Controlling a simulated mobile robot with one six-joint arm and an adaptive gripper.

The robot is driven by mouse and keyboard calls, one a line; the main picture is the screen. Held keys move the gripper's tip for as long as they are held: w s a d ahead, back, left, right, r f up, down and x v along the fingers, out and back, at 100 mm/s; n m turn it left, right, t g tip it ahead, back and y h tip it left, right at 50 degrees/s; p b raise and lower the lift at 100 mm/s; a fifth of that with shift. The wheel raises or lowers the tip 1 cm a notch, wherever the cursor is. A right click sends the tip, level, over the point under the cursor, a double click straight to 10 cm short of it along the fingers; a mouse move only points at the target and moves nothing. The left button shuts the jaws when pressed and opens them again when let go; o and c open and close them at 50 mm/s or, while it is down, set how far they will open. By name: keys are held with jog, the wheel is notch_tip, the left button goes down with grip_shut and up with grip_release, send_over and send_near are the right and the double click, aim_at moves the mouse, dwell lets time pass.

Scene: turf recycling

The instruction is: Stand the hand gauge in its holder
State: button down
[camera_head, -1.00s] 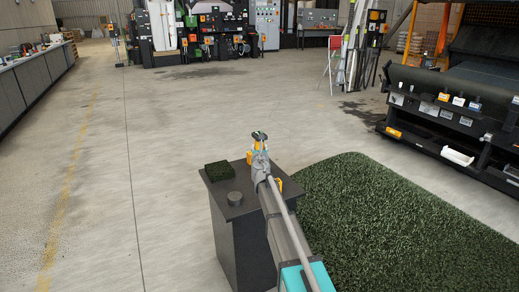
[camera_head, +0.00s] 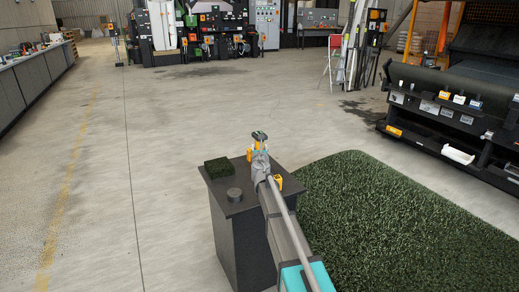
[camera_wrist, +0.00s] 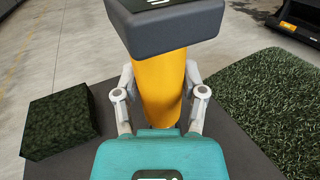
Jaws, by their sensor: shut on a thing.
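The hand gauge has a yellow handle (camera_wrist: 160,85) and a dark grey head (camera_wrist: 165,25). In the wrist view my gripper (camera_wrist: 160,110) is shut around the handle, with one finger on each side. In the head view the gauge's dark head (camera_head: 260,135) shows above my gripper (camera_head: 260,158), over the far part of a dark grey pedestal (camera_head: 238,240). The handle's lower end is hidden by my gripper. A short dark round piece (camera_head: 235,195) stands on the pedestal's near left; I cannot tell whether it is the holder.
A dark green turf block (camera_head: 219,168) sits on the pedestal's left corner. Small yellow items (camera_head: 278,182) show beside my arm, partly hidden. A large turf sheet (camera_head: 400,215) lies to the right. A dark machine (camera_head: 450,115) stands farther right. Open floor lies left.

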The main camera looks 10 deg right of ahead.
jog(key=shift+f+b, duration=0.9)
jog(key=shift+f, duration=0.05)
jog(key=shift+c, duration=0.4)
grip_release()
jog(key=s+a, duration=0.1)
jog(key=s, duration=1.1)
jog(key=shift+a, duration=0.3)
dwell(0.4)
